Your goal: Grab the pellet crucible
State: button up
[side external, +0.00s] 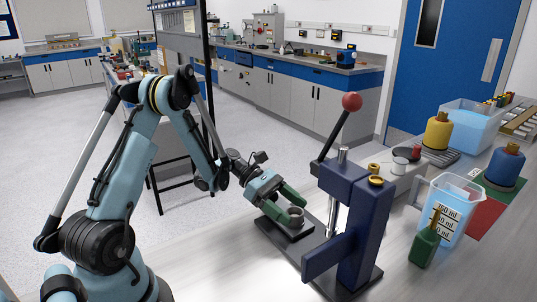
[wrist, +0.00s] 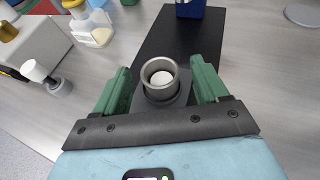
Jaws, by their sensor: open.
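The pellet crucible (wrist: 159,91) is a small grey metal cup with a white pellet (wrist: 161,78) inside. It stands upright on a dark block on the black base plate (wrist: 185,38). In the side view the crucible (side external: 296,213) sits at the near-left part of the press base (side external: 308,256). My gripper (wrist: 161,82) is open, with one green finger on each side of the crucible and a visible gap to both. In the side view my gripper (side external: 292,207) reaches down from the left at the crucible. Whether the fingers touch it is unclear there, as one finger partly overlaps it.
A dark blue press (side external: 353,225) with a red-knobbed lever (side external: 351,103) stands just right of the crucible. Further right are a measuring jug (side external: 448,207), a green bottle (side external: 424,246), a yellow container (side external: 437,132) and a water tub (side external: 472,125). The bench front is clear.

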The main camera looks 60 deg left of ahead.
jog(key=shift+x, duration=1.25)
jog(key=c, duration=1.2)
jog(key=shift+o, duration=0.2)
jog(key=shift+r, duration=0.1)
jog(key=shift+r, duration=0.1)
